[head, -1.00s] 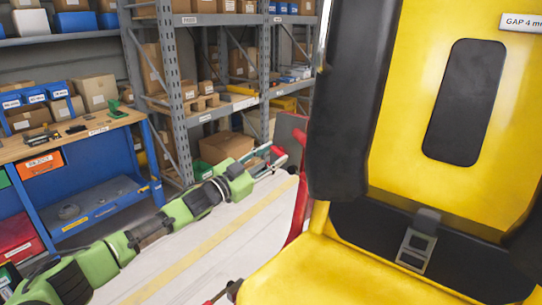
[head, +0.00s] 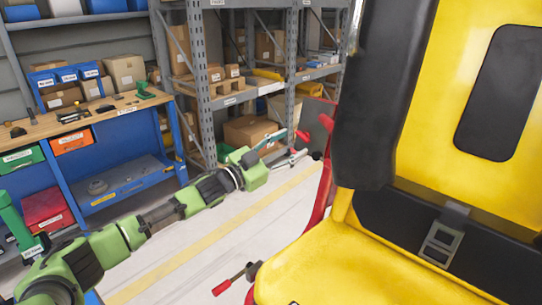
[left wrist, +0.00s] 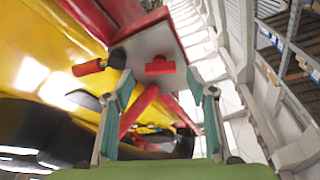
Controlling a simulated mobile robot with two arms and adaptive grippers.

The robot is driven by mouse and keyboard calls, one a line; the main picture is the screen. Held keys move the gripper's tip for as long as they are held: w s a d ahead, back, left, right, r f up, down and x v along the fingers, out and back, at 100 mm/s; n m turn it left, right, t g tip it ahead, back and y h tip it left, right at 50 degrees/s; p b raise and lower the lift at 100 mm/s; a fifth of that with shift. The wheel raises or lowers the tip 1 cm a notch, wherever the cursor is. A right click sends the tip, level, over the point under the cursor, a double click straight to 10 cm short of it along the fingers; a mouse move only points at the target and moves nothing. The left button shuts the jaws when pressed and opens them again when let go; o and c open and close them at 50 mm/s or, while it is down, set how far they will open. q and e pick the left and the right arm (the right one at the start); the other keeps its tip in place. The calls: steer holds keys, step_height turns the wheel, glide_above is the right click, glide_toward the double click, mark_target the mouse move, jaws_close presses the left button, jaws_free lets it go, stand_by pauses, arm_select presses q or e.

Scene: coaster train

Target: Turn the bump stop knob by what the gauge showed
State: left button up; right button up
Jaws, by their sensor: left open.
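My left gripper (head: 296,142) is open beside the yellow seat in the head view. In the left wrist view the spread fingers (left wrist: 158,82) point at a grey plate (left wrist: 148,45). A red T-shaped knob (left wrist: 160,66) on that plate lies between the fingertips, with no visible grip on it. The plate (head: 318,122) and red parts by the fingertips (head: 303,136) also show in the head view. A red handle with a black end (left wrist: 90,67) sticks out left of the knob. I see no gauge reading now. My right gripper is out of view.
The yellow seat (head: 330,262) with black padding and a buckle (head: 440,243) fills the right side. A red-handled lever (head: 228,285) sticks out low beside it. A blue workbench (head: 85,122) and grey shelving (head: 202,90) stand behind. The pale floor between is open.

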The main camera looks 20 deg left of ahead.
arm_select(q)
steer(key=v, duration=0.8)
steer(key=shift+s+a, duration=0.2)
steer(key=shift+s, duration=0.1)
